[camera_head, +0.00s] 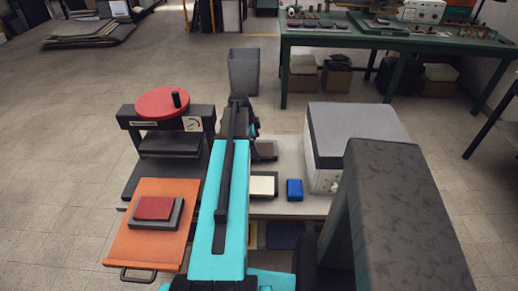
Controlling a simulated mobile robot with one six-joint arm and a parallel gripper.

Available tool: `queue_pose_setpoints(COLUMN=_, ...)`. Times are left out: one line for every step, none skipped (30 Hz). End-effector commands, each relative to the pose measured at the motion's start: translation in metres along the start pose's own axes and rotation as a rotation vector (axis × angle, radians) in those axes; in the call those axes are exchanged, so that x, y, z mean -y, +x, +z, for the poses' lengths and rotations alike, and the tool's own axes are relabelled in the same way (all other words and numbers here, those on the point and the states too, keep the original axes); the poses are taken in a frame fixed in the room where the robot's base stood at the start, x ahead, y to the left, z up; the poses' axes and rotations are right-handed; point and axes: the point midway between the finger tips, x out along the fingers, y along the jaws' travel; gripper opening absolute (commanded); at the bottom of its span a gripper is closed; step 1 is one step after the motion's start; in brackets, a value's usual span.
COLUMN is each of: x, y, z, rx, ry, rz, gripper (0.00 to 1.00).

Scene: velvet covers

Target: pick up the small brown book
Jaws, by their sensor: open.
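A small brown book (267,149) lies on the pale work surface (318,205), just right of my cyan arm. The arm covers its left part. My gripper (254,131) is at the far end of the arm, a dark shape mostly hidden behind it, close to the brown book. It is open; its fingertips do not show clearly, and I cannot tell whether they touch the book.
A cream block (263,186) and a blue book (294,190) lie nearer on the surface. A grey-topped white box (357,135) stands right. A press with a red wheel (162,103) and an orange tray (127,240) with a red book (154,208) stand left.

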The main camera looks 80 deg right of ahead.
Motion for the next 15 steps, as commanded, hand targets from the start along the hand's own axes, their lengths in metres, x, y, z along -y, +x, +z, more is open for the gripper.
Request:
queue_pose_setpoints(x=0.000, y=0.004, z=0.000, rx=0.000, ry=0.000, rz=0.003, gripper=0.92)
queue_pose_setpoints(x=0.000, y=0.007, z=0.000, rx=0.000, ry=0.000, rz=0.003, gripper=0.92)
queue_pose_setpoints(x=0.000, y=0.011, z=0.000, rx=0.000, ry=0.000, rz=0.002, gripper=0.92)
queue_pose_setpoints(x=0.000, y=0.013, z=0.000, rx=0.000, ry=0.000, rz=0.001, gripper=0.92)
queue_pose_setpoints(x=0.000, y=0.015, z=0.000, rx=0.000, ry=0.000, rz=0.001, gripper=0.92)
queue_pose_setpoints(x=0.000, y=0.018, z=0.000, rx=0.000, ry=-0.001, rz=0.001, gripper=0.92)
queue_pose_setpoints(x=0.000, y=0.020, z=0.000, rx=0.000, ry=-0.001, rz=0.001, gripper=0.92)
queue_pose_setpoints(x=0.000, y=0.021, z=0.001, rx=0.000, ry=-0.001, rz=0.001, gripper=0.92)
queue_pose_setpoints(x=0.000, y=0.023, z=0.001, rx=0.000, ry=-0.001, rz=0.001, gripper=0.92)
queue_pose_setpoints(x=0.000, y=0.024, z=0.001, rx=0.000, ry=-0.001, rz=0.001, gripper=0.92)
queue_pose_setpoints(x=0.000, y=0.024, z=0.001, rx=0.000, ry=-0.001, rz=0.000, gripper=0.92)
queue_pose_setpoints(x=0.000, y=0.024, z=0.001, rx=0.000, ry=-0.001, rz=0.000, gripper=0.92)
queue_pose_setpoints(x=0.000, y=0.025, z=0.001, rx=0.000, ry=-0.001, rz=0.000, gripper=0.92)
queue_pose_setpoints(x=0.000, y=0.025, z=0.001, rx=0.000, ry=-0.001, rz=0.000, gripper=0.92)
queue_pose_setpoints(x=-0.001, y=0.024, z=0.001, rx=0.000, ry=-0.001, rz=0.000, gripper=0.92)
